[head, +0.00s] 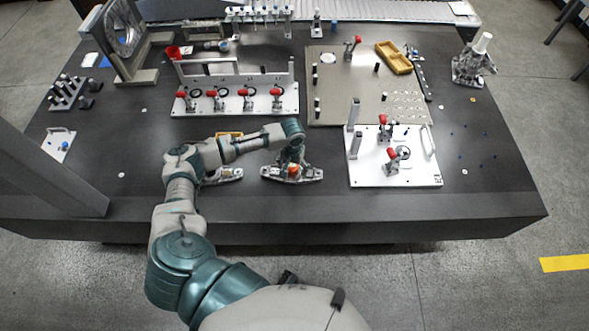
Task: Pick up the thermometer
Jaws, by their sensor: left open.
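I cannot pick out the thermometer for sure at this size. A small yellow item (229,136) lies on the table behind my left forearm, partly hidden by it. My left gripper (291,166) is open and points down over a grey metal part (308,174) near the table's front middle. A small orange spot shows between the fingers and this part; I cannot tell whether they touch. My right gripper is not in view.
The dark table (480,205) carries a white plate with red-handled clamps (235,104), another white clamp plate (415,177) and a beige board (345,85). Another grey metal part (228,174) lies beside my forearm. A grey post (50,165) stands at the left. The front right is clear.

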